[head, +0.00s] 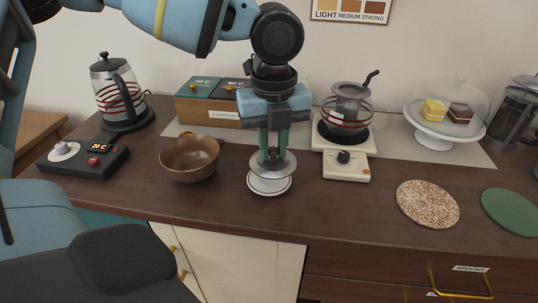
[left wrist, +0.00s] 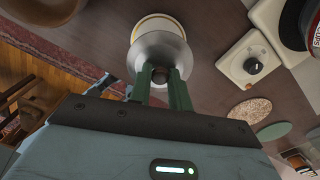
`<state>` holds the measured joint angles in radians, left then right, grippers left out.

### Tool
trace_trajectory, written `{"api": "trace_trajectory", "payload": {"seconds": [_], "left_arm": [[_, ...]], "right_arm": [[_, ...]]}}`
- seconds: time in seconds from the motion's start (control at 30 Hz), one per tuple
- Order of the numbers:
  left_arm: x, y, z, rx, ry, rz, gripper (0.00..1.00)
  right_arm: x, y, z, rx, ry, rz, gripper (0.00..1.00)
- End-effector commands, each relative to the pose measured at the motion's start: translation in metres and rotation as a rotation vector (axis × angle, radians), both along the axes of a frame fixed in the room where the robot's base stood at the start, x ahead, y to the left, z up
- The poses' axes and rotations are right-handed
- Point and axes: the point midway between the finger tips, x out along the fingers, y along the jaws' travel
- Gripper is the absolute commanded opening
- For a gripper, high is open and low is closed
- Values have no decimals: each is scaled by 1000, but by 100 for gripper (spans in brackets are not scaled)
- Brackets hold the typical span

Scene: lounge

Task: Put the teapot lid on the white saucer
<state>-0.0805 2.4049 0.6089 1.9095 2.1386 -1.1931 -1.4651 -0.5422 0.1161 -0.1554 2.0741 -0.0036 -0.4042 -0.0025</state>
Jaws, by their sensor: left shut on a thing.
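The grey metal teapot lid (head: 271,164) is held by its dark knob between the green fingers of my left gripper (head: 272,155). The white saucer (head: 270,190) is directly below it on the dark counter, its back part hidden by the lid. The lid appears level and slightly above the saucer; I cannot tell if they touch. In the left wrist view the lid (left wrist: 160,50) covers much of the saucer (left wrist: 157,19), and the fingers (left wrist: 162,75) are closed on the knob. My right gripper is not in view.
A brown bowl (head: 188,160) stands close left of the saucer. A glass pot with red stripes (head: 347,110) stands on a white warmer (head: 346,165) at right. Two round mats, speckled (head: 428,203) and green (head: 510,211), lie farther right. A kettle (head: 118,95) stands at the back left.

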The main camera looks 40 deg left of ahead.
Motion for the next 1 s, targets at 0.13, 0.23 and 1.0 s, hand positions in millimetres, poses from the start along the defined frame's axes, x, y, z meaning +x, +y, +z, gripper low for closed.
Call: {"api": "trace_trajectory", "payload": {"seconds": [0.13, 0.23, 1.0], "left_arm": [[3, 13, -1, -1, -2, 3, 0], [2, 12, -18, 2, 4, -1, 0], [2, 12, -39, -1, -1, 0, 41]], "right_arm": [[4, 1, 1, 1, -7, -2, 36], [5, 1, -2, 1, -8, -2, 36], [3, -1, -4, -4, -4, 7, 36]]}}
